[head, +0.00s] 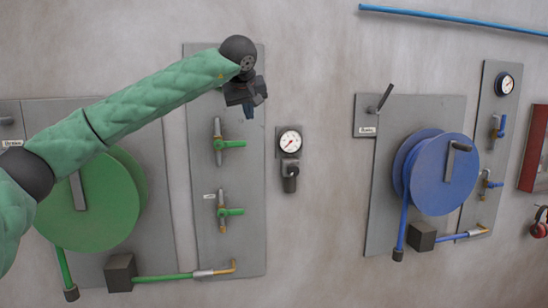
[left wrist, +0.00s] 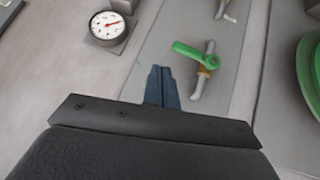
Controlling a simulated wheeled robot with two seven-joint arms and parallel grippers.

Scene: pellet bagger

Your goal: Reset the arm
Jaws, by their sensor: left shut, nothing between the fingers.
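My left arm, in a green padded sleeve, reaches across the upper left of the head view. Its gripper (head: 254,106) is shut and empty, in front of the right part of a grey wall panel with green-handled valves. In the left wrist view the shut fingers (left wrist: 161,88) point toward that panel. A valve with a green handle (left wrist: 196,54) is just right of the fingertips there, apart from them as far as I can tell. The same panel in the head view has an upper green valve handle (head: 232,144) and a lower one (head: 231,212). My right gripper is not in view.
A pressure gauge (head: 290,141) is on the wall right of the panel. A green hose reel (head: 110,205) is at left, partly behind my arm. A blue hose reel (head: 425,172) and a red-framed box (head: 536,150) are at right.

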